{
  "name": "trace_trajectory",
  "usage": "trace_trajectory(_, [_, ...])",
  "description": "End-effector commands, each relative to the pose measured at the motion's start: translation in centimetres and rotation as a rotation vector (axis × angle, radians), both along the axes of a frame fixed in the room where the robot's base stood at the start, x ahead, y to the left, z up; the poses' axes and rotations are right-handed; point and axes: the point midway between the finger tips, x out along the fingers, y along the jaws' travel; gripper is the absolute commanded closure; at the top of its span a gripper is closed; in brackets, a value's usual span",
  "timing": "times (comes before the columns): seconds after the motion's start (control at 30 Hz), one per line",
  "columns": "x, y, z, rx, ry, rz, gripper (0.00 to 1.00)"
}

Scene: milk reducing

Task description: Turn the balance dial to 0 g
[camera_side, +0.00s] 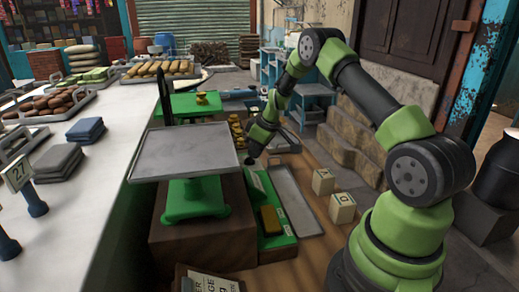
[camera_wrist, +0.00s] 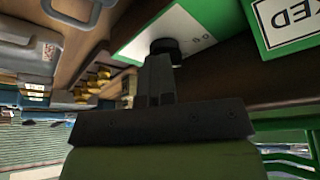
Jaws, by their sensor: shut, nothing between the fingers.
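The balance has a wide grey pan (camera_side: 190,150) on a green base (camera_side: 193,200), standing on a brown block. A black round dial (camera_wrist: 165,46) sits on a white and green panel (camera_wrist: 190,28) in the wrist view; its setting is not legible. My gripper (camera_wrist: 157,62) is shut and empty, its dark fingertips right at the dial. I cannot tell whether they touch it. In the side view, my gripper (camera_side: 249,160) points down just right of the pan, above the green panel (camera_side: 258,185). The dial is not clearly visible there.
A brass-coloured block (camera_side: 270,219) rests on the green panel. A grey tray (camera_side: 296,202) and two labelled cubes, one farther (camera_side: 323,181) and one nearer (camera_side: 342,208), lie to the right. A white counter (camera_side: 80,190) with trays of food runs along the left.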

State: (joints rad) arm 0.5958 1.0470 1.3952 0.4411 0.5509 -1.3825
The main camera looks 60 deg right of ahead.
Motion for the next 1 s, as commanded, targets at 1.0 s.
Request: trace_trajectory(1.0, [-7.0, -0.8, 9.0, -0.001, 0.011, -0.044, 0.61])
